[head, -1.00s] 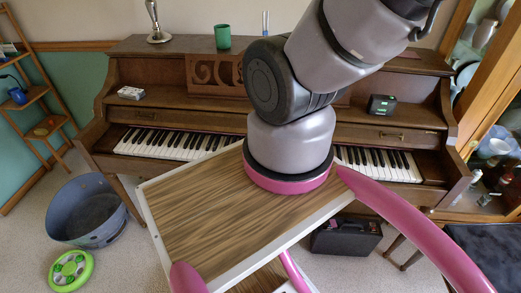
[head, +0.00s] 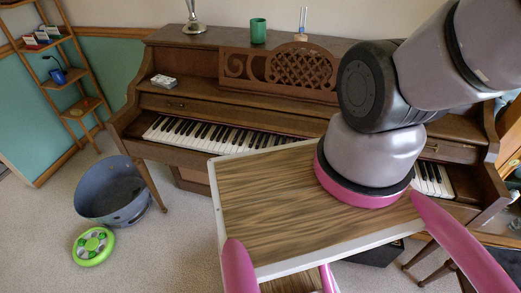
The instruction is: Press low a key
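The upright brown piano (head: 270,95) stands ahead against the wall. Its row of black and white keys (head: 215,133) shows from the left end to about the middle. My arm and my wood-topped body hide much of the right part, with a few keys (head: 432,180) showing again at the right. The low keys are at the left end of the keyboard and are uncovered. No key is visibly pressed. My gripper is outside the view; only my arm's thick base links show at the right.
A blue-grey tub (head: 112,190) and a green round toy (head: 93,246) lie on the carpet at left. A small shelf (head: 65,75) stands by the left wall. A white box (head: 163,81), a green cup (head: 258,30) and a metal stand (head: 194,22) rest on the piano.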

